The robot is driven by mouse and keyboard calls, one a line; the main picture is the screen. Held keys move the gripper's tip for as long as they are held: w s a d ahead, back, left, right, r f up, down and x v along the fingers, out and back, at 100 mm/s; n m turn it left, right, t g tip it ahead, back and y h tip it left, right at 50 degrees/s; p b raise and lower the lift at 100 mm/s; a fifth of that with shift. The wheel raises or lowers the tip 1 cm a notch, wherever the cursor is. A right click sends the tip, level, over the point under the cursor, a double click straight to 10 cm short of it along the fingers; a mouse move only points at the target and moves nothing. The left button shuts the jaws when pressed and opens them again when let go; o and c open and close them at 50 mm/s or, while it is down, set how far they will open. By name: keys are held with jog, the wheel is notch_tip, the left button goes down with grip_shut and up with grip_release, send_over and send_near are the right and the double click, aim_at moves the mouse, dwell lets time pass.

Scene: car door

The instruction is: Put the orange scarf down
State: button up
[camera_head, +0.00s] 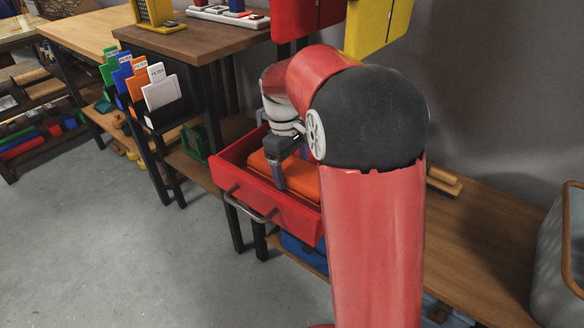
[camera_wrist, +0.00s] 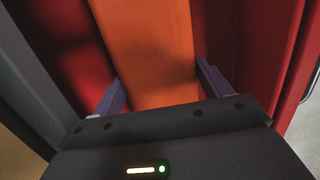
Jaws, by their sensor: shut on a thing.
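The orange scarf (camera_head: 304,182) is a flat folded bundle inside the open red drawer (camera_head: 238,182). My gripper (camera_head: 278,182) reaches down into the drawer at the scarf. In the wrist view, the scarf (camera_wrist: 148,45) runs between the two purple fingers of my gripper (camera_wrist: 157,80), which are shut on it. Red drawer walls (camera_wrist: 262,40) stand on both sides of it. My arm hides the right part of the drawer and scarf in the head view. I cannot tell whether the scarf touches the drawer's floor.
The drawer's grey handle (camera_head: 250,207) sticks out at the front. A wooden bench (camera_head: 480,240) runs to the right, with a grey basket (camera_head: 562,245) at its end. Filter folders (camera_head: 160,92) stand in a rack at left. Red and yellow cabinets (camera_head: 378,25) hang above. The grey floor is clear.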

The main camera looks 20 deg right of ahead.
aim_at(286, 163)
jog(key=o, duration=0.8)
notch_tip(286, 163, up, 12)
jog(key=w+a+p, duration=0.1)
jog(key=w+p, duration=0.1)
jog(key=s+r+m+t, duration=0.2)
jog(key=s+m+t, duration=0.2)
jog(key=s, duration=1)
jog(key=s+f+m+t, duration=0.1)
jog(key=s+f, duration=0.1)
jog(key=s, duration=0.1)
jog(key=s+f+m+t, duration=0.1)
jog(key=s+f, duration=0.1)
jog(key=s, duration=0.2)
jog(key=s+f+m+t+y, duration=0.1)
jog(key=s+f, duration=0.1)
jog(key=s, duration=0.2)
jog(key=shift+a, duration=0.1)
